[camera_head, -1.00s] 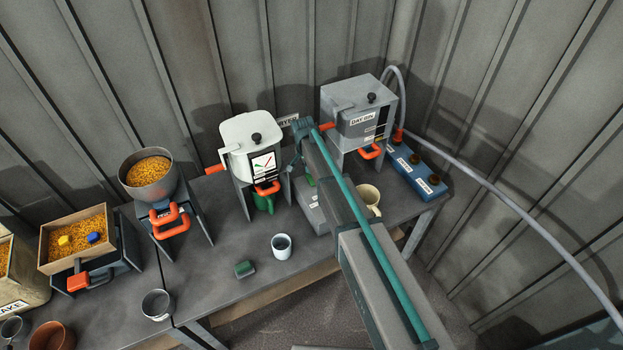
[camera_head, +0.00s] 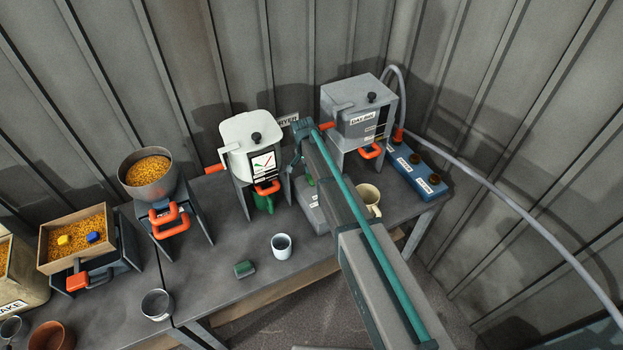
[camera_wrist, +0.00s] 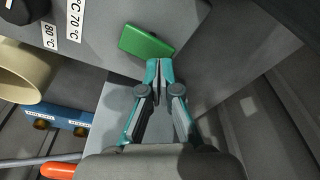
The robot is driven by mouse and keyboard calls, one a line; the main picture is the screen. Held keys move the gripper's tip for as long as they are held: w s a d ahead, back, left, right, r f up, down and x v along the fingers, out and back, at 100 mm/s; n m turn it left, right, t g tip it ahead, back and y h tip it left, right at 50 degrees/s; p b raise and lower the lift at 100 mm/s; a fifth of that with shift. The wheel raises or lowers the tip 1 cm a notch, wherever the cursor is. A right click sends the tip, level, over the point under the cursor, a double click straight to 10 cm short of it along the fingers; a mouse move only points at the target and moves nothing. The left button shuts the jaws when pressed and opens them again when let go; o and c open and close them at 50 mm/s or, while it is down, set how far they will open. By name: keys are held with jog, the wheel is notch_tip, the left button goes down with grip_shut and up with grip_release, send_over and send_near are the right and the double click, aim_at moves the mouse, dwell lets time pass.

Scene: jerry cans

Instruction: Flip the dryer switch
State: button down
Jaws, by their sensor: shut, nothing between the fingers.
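The green switch (camera_wrist: 147,43) shows in the wrist view on a grey box with a dial and temperature labels. My gripper (camera_wrist: 160,64) is shut and empty. Its fingertips are at the lower right edge of the green switch in the picture; I cannot tell whether they touch it. In the head view the grey box (camera_head: 313,211) stands on the table, partly behind my arm. A sign ending in "RYER" (camera_head: 289,119) is on the wall behind. My fingertips are hidden by my arm in the head view.
A beige mug (camera_head: 368,196) stands right of the box, also in the wrist view (camera_wrist: 25,70). A white machine (camera_head: 250,140) and a grey day bin (camera_head: 357,112) flank my arm. A blue manifold (camera_head: 415,170) is at the right. A light-blue cup (camera_head: 281,245) stands in front.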

jog(key=shift+f+b, duration=0.5)
jog(key=shift+f, duration=0.4)
dwell(0.3)
jog(key=shift+r, duration=0.1)
jog(key=shift+r+p, duration=1.05)
jog(key=shift+r, duration=2.4)
